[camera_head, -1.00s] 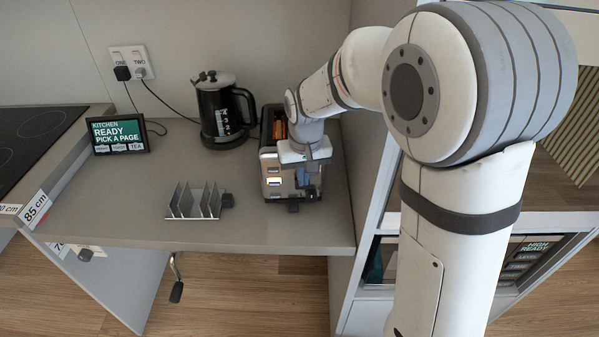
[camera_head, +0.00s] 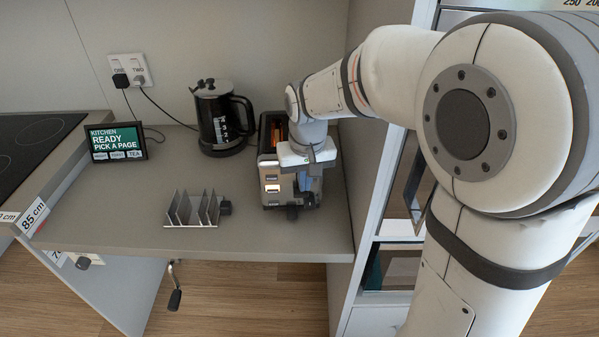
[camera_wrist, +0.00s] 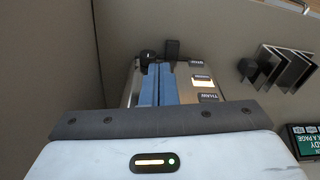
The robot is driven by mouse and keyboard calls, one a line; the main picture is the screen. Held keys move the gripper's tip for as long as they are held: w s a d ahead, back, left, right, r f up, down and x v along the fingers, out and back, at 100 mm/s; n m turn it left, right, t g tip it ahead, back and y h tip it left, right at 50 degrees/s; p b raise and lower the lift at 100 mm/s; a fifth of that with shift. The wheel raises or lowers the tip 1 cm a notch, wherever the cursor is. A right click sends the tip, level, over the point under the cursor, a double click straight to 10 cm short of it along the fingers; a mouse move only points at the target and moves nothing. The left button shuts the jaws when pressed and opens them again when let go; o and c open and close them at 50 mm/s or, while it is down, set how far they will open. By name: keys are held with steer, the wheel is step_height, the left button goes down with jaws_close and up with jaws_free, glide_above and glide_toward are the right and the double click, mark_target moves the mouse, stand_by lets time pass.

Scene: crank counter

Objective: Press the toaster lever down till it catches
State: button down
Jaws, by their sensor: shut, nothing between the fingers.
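The toaster (camera_head: 272,160) stands on the counter beside the wall panel, with something orange-brown in its top slot. Lit and labelled buttons run down its front; the wrist view also shows this face (camera_wrist: 203,82). My gripper (camera_head: 307,186) is shut and empty, pointing down at the toaster's front right. Its blue fingers (camera_wrist: 157,72) lie together over the toaster front in the wrist view. A dark block (camera_wrist: 172,48) and a round dark knob (camera_wrist: 147,57) show just beyond the fingertips. I cannot tell which is the lever, or whether the fingers touch it.
A kettle (camera_head: 221,120) stands left of the toaster. A metal toast rack (camera_head: 193,210) sits on the counter at front left. A kitchen screen (camera_head: 117,142) stands further left. The counter (camera_head: 120,205) is clear between them. A tall cabinet (camera_head: 385,195) is close on the right.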

steer(key=r, duration=0.5)
steer(key=shift+s, duration=0.25)
